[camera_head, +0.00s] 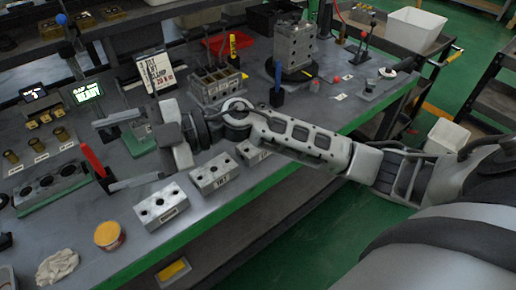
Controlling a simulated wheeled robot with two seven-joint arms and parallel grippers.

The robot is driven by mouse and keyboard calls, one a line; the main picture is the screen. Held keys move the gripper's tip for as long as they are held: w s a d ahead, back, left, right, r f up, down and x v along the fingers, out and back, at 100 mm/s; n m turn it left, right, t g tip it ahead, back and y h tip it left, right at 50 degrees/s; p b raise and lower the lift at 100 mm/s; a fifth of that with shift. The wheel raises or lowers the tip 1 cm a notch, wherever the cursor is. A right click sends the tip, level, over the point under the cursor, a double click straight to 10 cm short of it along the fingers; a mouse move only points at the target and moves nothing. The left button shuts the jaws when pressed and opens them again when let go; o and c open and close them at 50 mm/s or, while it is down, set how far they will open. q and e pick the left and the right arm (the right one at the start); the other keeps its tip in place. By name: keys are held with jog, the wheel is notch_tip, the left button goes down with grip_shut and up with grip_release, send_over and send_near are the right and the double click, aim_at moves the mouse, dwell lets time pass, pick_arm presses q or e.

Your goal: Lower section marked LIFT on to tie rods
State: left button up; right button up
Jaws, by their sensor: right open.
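Three grey metal sections with holes stand in a row along the bench front: a left one (161,206), a middle one (213,174) and a right one (251,152), partly behind my right arm. Each has a small white label; the middle one seems to read LIFT, but the print is too small to be sure. My right gripper (104,154) is open and empty above the bench, left of and behind the row, fingers pointing left. My left gripper is out of view.
A tall grey block stack (294,46) stands on a round base at the back. A red-handled tool (93,160) is close to my gripper.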

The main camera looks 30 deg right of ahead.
jog(key=w+d+f+g+h, duration=0.2)
jog(key=d+f+h, duration=0.1)
jog(key=d+h, duration=0.4)
jog(key=w+d+f+g+h, duration=0.15)
jog(key=d+f+h, duration=0.3)
jog(key=d, duration=0.45)
jog(key=w+d+r+m+h, duration=0.1)
jog(key=d+r+m+h, duration=0.15)
jog(key=d, duration=0.45)
jog(key=d+r+m+h, duration=0.1)
jog(key=d+m+h, duration=0.1)
jog(key=d+h, duration=0.3)
jog(key=shift+y, duration=0.5)
jog(key=f, duration=0.6)
jog(key=d+f, duration=0.1)
jog(key=f, duration=0.2)
jog(key=shift+w+f, duration=0.25)
jog(key=shift+f, duration=0.05)
jog(key=shift+w+f+p, duration=0.15)
jog(key=shift+f+p, duration=0.15)
jog(key=shift+f, duration=1.25)
jog(key=shift+w+f+p, duration=0.1)
jog(key=shift+f+p, duration=0.15)
jog(key=shift+f, duration=1.3)
jog(key=shift+r, duration=0.1)
jog(key=c, duration=1.4)
jog(key=shift+w, duration=0.1)
